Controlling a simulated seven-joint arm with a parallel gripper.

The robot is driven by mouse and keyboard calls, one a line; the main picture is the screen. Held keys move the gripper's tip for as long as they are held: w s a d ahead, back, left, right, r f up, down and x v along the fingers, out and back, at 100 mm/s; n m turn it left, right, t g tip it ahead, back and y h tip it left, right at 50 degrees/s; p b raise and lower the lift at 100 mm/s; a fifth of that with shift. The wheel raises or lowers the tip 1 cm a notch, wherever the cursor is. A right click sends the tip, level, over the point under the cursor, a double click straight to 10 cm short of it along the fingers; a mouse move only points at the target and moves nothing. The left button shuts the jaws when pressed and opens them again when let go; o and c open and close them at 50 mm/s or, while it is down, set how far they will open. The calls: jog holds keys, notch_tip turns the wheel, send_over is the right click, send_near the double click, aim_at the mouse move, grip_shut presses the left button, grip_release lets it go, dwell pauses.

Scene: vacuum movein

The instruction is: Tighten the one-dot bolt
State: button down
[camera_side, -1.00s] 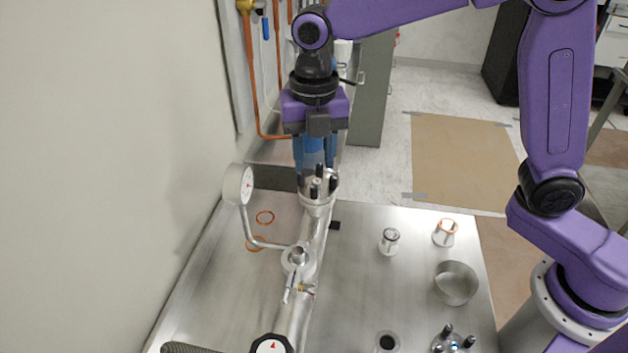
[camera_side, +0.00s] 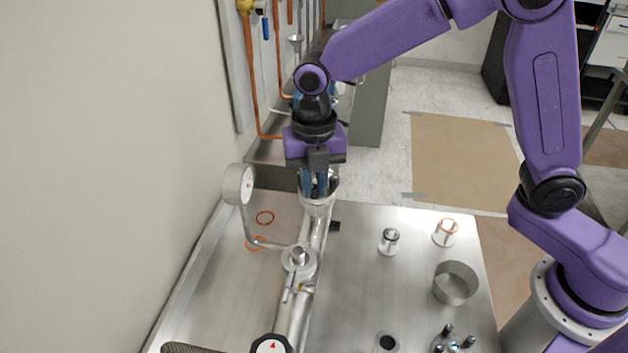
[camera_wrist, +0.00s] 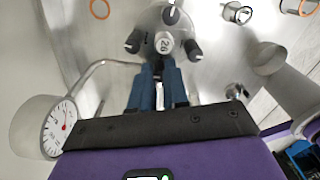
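A metal flange (camera_side: 318,203) tops the steel pipe, with black-capped bolts around a numbered centre knob (camera_wrist: 164,43). In the wrist view, black bolts show at left (camera_wrist: 132,46), top (camera_wrist: 171,15) and right (camera_wrist: 192,48) of the knob. I cannot make out dot marks on them. My gripper (camera_side: 316,191), with blue fingers pointing down, is at the flange. In the wrist view its fingertips (camera_wrist: 159,70) are close together at the near edge of the flange, with a narrow gap holding something dark. Whether they grip a bolt there is hidden.
A pressure gauge (camera_side: 239,184) stands left of the pipe, close to the wall. A clamp (camera_side: 299,258) sits lower on the pipe. Small fittings (camera_side: 389,240), a metal ring (camera_side: 455,284) and a bolted flange (camera_side: 452,343) stand on the right of the table (camera_side: 350,290).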

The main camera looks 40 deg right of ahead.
aim_at(314, 186)
jog(key=shift+m, duration=0.3)
jog(key=m, duration=0.3)
jog(key=shift+m, duration=2)
jog(key=c, duration=1.1)
grip_release()
jog(key=shift+r, duration=0.1)
notch_tip(314, 186, up, 17)
jog(key=shift+r, duration=0.15)
